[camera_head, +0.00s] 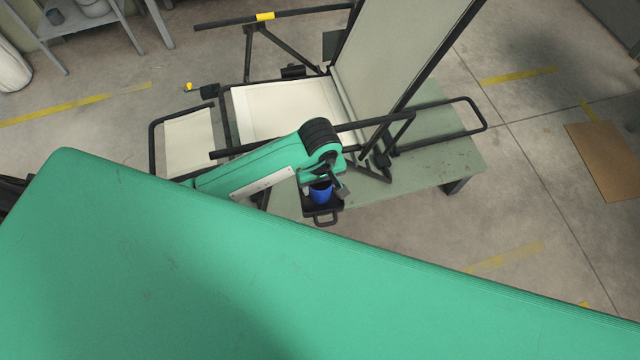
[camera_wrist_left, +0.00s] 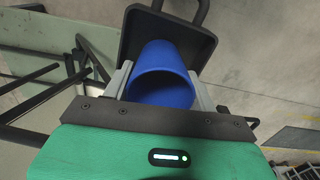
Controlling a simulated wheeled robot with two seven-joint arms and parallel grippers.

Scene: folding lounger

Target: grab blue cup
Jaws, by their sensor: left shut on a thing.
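The blue cup (camera_head: 320,193) sits at the small black tray (camera_head: 322,211) beside the lounger's armrest, partly hidden by my left arm in the head view. In the left wrist view the cup (camera_wrist_left: 163,78) lies between the two pale fingers of my left gripper (camera_wrist_left: 160,88), with its open mouth toward the camera. The gripper is shut on the cup. The black tray (camera_wrist_left: 200,45) shows behind the cup; whether the cup touches it cannot be told. My right gripper is not in view.
The folding lounger (camera_head: 285,105) with cream panels and a black frame stands on a green-grey low table (camera_head: 440,155). Its tall backrest (camera_head: 400,50) rises at the right. A brown board (camera_head: 605,160) lies on the floor at right. A grey shelf (camera_head: 90,22) stands at upper left.

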